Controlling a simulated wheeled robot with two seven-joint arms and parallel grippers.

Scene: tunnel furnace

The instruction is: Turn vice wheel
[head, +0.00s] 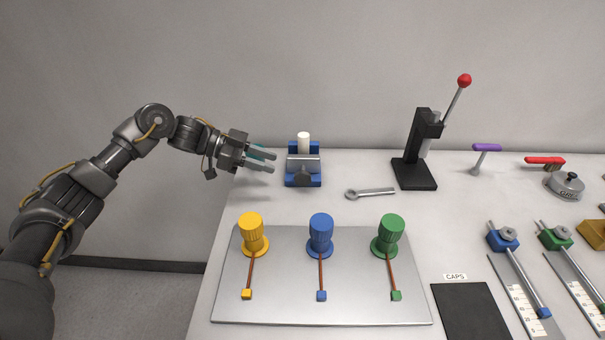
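The blue vice (291,178) stands at the back left of the table, with grey jaws and a white cylinder (303,142) upright in it. A small teal part (257,149), possibly the vice wheel, shows left of the vice, mostly hidden behind my gripper. My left gripper (274,162) comes in from the left with its two fingers apart, pointing at the vice's left side. A small gap shows between the fingertips and the vice body. I cannot tell whether the fingers touch the teal part. My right gripper is not in view.
A wrench (372,193) lies right of the vice, and a black lever press (414,174) with a red knob stands beyond it. Yellow, blue and green knobs stand on a grey plate (325,312) in front. The table's left edge is below my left forearm.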

